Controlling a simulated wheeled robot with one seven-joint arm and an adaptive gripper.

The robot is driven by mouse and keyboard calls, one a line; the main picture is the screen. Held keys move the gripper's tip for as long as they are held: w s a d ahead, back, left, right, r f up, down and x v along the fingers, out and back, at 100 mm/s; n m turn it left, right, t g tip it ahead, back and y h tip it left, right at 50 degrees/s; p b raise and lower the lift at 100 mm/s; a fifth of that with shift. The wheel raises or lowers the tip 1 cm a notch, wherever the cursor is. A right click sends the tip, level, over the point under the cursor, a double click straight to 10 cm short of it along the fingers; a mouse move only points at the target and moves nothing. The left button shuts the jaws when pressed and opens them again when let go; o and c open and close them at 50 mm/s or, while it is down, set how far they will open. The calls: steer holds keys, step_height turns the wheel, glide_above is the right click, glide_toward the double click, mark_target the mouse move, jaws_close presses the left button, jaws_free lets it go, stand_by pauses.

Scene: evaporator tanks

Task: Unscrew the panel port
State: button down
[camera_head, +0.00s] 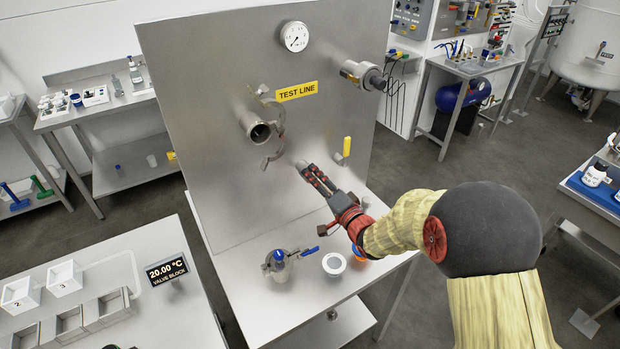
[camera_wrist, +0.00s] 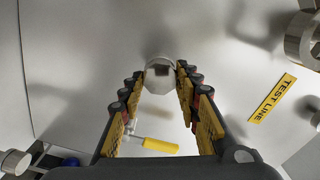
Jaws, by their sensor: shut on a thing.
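A steel panel (camera_head: 190,65) stands upright on a bench. My gripper (camera_head: 304,169) reaches the panel below and right of the open pipe. In the wrist view my gripper (camera_wrist: 160,80) has its two fingertips on either side of the plug, shut on it.
An open pipe stub (camera_head: 258,130) with an open clamp sticks out beside the yellow TEST LINE label (camera_head: 296,91). A yellow-handled valve (camera_head: 346,148) is close right of my gripper. A blue-handled valve (camera_head: 279,263) and a white ring (camera_head: 334,264) stand on the bench.

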steer(key=n+b, duration=0.2)
steer(key=n, duration=0.1)
steer(key=shift+s+f, duration=0.1)
steer(key=shift+f, duration=0.2)
steer(key=shift+n+b, duration=2.4)
steer(key=shift+n, duration=0.2)
steer(key=shift+a+n+b, duration=0.1)
steer(key=shift+n+b, duration=2.5)
steer(key=shift+b, duration=0.15)
